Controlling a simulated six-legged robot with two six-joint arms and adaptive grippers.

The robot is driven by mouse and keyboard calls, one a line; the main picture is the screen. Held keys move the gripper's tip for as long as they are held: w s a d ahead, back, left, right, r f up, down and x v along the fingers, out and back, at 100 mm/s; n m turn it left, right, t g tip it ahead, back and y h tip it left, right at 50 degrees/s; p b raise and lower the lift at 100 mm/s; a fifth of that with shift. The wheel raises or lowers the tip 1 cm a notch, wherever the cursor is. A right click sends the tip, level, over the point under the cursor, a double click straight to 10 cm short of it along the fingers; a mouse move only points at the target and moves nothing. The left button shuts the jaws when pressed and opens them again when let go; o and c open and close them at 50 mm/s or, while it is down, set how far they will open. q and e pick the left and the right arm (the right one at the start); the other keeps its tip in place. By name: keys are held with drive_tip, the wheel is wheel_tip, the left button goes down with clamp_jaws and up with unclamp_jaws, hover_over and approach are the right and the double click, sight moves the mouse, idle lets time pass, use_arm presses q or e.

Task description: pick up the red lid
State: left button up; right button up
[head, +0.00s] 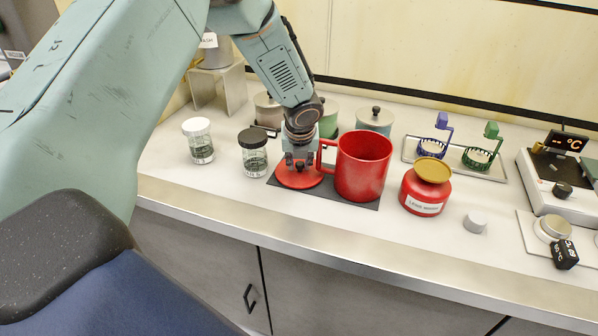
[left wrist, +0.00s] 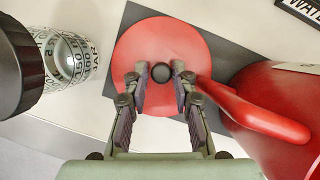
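The red lid (head: 299,176) is a flat disc lying on a dark mat beside the red mug (head: 362,166). In the left wrist view the lid (left wrist: 160,35) shows from above with a round black knob (left wrist: 161,72) at its centre. My left gripper (head: 299,165) points down over the lid. In the left wrist view the left gripper (left wrist: 160,75) has its fingers on either side of the knob, with narrow gaps; it looks open, and I see no firm contact. The mug's handle is close to the right finger. My right gripper is not in view.
Two glass jars, one white-capped (head: 198,141) and one black-capped (head: 253,152), stand left of the lid. A red pot with a gold top (head: 426,187) stands right of the mug. Several canisters are behind. The counter's front edge (head: 330,246) is close.

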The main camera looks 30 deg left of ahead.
use_arm(q)
drive_tip(key=shift+w+d+f, duration=0.1)
clamp_jaws()
idle(0.3)
drive_tip(key=shift+r+p, duration=0.35)
drive_tip(key=shift+p, duration=0.2)
drive_tip(key=shift+f, duration=0.1)
drive_tip(key=shift+s+d, duration=0.3)
drive_tip(key=shift+s, duration=0.2)
drive_tip(key=shift+s+d, duration=0.15)
drive_tip(key=shift+s, duration=0.05)
